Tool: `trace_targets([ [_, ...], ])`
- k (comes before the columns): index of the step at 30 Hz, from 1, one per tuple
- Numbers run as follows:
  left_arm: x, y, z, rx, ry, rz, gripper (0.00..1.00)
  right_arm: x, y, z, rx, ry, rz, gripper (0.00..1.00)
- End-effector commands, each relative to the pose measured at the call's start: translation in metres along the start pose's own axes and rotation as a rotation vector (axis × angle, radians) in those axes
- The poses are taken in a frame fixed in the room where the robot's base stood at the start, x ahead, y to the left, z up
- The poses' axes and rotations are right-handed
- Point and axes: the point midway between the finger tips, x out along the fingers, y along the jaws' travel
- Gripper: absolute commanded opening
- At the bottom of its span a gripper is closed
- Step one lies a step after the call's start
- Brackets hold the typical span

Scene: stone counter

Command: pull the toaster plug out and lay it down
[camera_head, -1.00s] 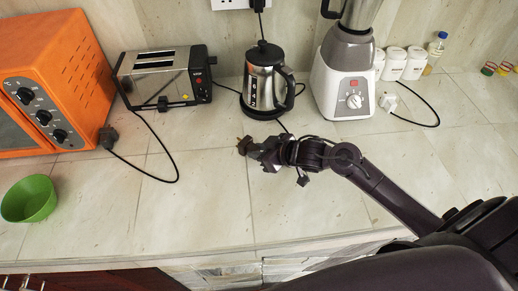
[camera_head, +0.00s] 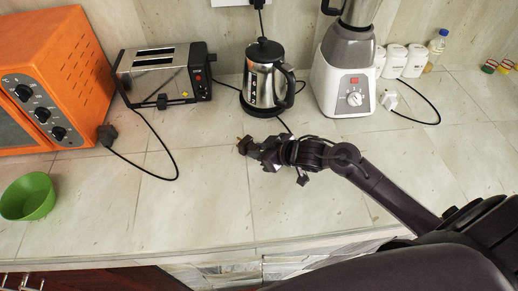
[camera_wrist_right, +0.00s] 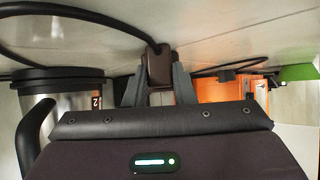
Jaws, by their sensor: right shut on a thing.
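My right gripper (camera_head: 250,148) is shut on a dark brown plug (camera_wrist_right: 160,66), which also shows in the head view (camera_head: 243,146). It holds the plug low over the counter in front of the kettle; contact with the counter cannot be told. A black cord (camera_wrist_right: 95,17) trails from the plug in the wrist view. The chrome and black toaster (camera_head: 165,77) stands at the back left. A second dark plug (camera_head: 107,134) lies beside the orange oven, its cord looping toward the toaster. Which appliance each cord feeds is partly hidden. My left gripper is out of view.
A white wall socket (camera_head: 228,3) at the top has a black cord hanging from it behind the kettle (camera_head: 262,82). A blender (camera_head: 345,82) stands right of the kettle. An orange oven (camera_head: 50,75) and green bowl (camera_head: 28,197) are left. The front counter is clear.

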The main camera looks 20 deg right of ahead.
Motion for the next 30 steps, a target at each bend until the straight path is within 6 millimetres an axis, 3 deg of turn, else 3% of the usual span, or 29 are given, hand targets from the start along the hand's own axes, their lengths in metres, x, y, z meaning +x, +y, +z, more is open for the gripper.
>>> trace_targets([
  [2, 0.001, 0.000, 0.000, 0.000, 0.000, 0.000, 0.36, 0.001, 0.000, 0.001, 0.000, 0.000, 0.000, 0.00],
  [3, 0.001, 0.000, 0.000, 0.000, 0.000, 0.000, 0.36, 0.001, 0.000, 0.001, 0.000, 0.001, 0.000, 0.27],
  [8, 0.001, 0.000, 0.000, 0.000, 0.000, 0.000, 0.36, 0.001, 0.000, 0.001, 0.000, 0.000, 0.000, 0.48],
  [19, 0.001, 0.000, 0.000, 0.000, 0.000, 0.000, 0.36, -0.006, 0.000, 0.002, 0.000, -0.001, 0.000, 0.49],
  [30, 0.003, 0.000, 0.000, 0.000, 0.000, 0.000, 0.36, -0.063, 0.000, 0.002, -0.001, -0.001, 0.000, 0.49],
])
